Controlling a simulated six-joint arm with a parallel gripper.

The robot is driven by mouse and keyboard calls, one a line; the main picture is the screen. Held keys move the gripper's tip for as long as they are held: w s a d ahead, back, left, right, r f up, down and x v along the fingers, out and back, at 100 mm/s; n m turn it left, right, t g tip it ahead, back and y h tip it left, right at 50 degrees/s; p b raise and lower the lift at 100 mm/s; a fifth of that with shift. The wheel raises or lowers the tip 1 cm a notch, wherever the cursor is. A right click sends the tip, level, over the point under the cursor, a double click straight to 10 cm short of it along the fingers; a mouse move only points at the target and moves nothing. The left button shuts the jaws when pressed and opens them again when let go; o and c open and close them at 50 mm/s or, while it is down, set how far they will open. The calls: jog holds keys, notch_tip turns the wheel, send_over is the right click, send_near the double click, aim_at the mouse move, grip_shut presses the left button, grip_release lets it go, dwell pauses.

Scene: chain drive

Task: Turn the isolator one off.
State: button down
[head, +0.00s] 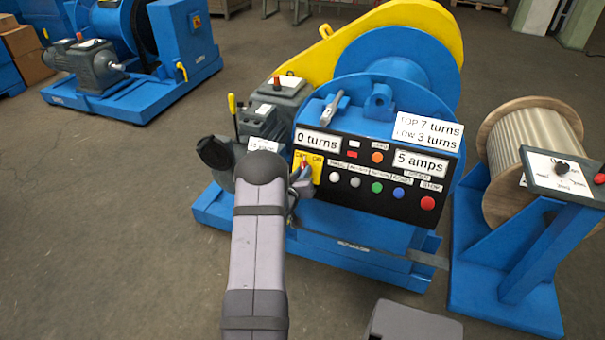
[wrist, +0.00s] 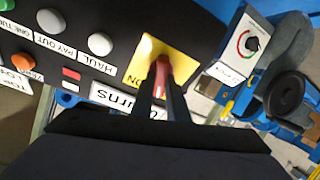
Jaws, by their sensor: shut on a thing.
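The isolator is a red handle (head: 305,168) on a yellow plate at the left end of the black control panel (head: 370,205). In the wrist view the red handle (wrist: 162,70) stands in the middle of its yellow plate (wrist: 180,58), with the word ON on the plate's near left part. My gripper (wrist: 162,85) is shut on the red handle, one dark finger on each side. In the head view my gripper (head: 300,186) is at the plate, partly hidden by my own arm. The handle's exact angle is hard to tell.
Several push buttons sit right of the isolator, including a red one (head: 427,203). A lever with a yellow grip (head: 232,104) stands left of the panel. A wooden cable drum (head: 530,130) and a blue pedestal (head: 530,250) stand right. Open floor lies at the lower left.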

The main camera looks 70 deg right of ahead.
jog(key=n, duration=0.5)
jog(key=shift+t+y, duration=0.3)
jog(key=shift+t, duration=0.1)
jog(key=shift+n, duration=0.4)
jog(key=c, duration=1.7)
grip_release()
jog(key=shift+v, duration=3.65)
